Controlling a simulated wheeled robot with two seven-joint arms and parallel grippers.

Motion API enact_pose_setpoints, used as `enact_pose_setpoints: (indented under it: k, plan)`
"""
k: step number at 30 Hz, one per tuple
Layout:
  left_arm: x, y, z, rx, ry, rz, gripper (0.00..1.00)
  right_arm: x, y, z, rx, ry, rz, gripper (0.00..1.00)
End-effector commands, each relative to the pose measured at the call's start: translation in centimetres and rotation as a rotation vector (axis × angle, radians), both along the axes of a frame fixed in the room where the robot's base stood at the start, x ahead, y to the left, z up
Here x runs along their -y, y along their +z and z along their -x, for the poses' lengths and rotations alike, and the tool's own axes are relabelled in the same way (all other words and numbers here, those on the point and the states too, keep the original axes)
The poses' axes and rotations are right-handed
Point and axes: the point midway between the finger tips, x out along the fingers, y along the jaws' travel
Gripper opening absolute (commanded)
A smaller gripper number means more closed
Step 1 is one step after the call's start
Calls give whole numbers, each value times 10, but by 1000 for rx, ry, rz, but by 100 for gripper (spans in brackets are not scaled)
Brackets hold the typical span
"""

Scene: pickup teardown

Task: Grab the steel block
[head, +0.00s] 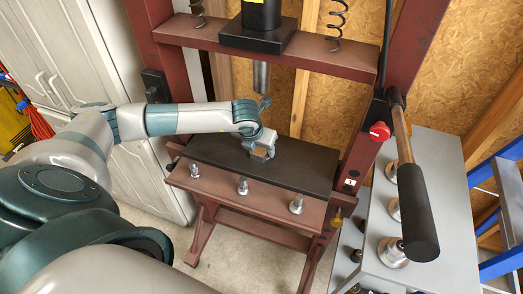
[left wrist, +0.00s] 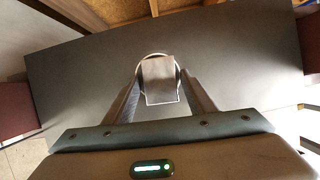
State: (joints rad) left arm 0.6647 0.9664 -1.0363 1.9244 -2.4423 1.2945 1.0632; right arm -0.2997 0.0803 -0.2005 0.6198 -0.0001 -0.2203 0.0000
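The steel block (left wrist: 161,82) is a small grey block on the dark plate (left wrist: 75,75) of the press. In the left wrist view it sits between the two fingers of my left gripper (left wrist: 160,78), turned slightly against them. The fingers stand apart on either side of it, and a thin gap seems to show. A pale round rim shows just behind the block. In the head view my left gripper (head: 263,147) points down over the plate, and the block (head: 261,155) shows small and partly hidden at its tips. My right gripper is not in view.
The press ram (head: 261,76) hangs above the plate behind my gripper. Red-brown press posts (head: 361,130) stand at both sides. Bolts (head: 242,185) stick up along the front beam. A long lever with a black grip (head: 415,210) stands over a grey cabinet (head: 450,235) at right.

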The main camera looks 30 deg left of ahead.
Motion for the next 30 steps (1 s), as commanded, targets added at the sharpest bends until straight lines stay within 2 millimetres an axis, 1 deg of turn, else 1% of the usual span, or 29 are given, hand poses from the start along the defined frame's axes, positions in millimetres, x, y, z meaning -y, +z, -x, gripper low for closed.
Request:
enact_pose_setpoints:
  k: [1,2,3,6,14,20,25,30]
  plan:
    - [0,0,0,0,0,0,37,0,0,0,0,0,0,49]
    - [0,0,0,0,0,0,30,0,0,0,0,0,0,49]
    - [0,0,0,0,0,0,20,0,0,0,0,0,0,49]
    - [0,0,0,0,0,0,0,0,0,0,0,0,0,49]
    - [0,2,-1,3,1,1,0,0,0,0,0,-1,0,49]
    - [1,7,4,3,0,0,0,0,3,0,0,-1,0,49]
    - [3,20,15,4,-2,1,0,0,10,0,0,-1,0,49]
    - [7,32,39,2,-3,1,0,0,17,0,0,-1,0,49]
